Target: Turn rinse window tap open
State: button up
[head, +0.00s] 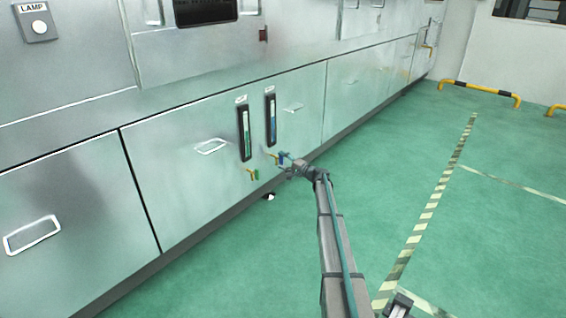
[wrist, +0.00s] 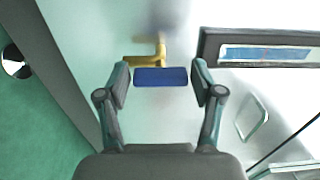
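The tap has a brass body (wrist: 150,58) and a flat blue handle (wrist: 162,77), and sits on the metal panel below the blue gauge window. In the head view the blue handle (head: 281,158) is small and partly beside my gripper (head: 288,162). In the wrist view my gripper (wrist: 160,82) is open, with one finger at each side of the blue handle. A narrow gap shows between each finger pad and the handle's ends. Whether the handle lies fully at pad depth I cannot tell.
A second tap with a green handle (head: 256,174) sits to the left, under the green gauge window (head: 245,133). The blue gauge window (head: 271,119) is above; its frame (wrist: 205,47) shows close to the right finger. Panel handles (head: 212,146) protrude. Green floor (head: 420,190) is open at right.

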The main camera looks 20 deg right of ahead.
jog(key=shift+o, duration=0.8)
jog(key=v, duration=1.2)
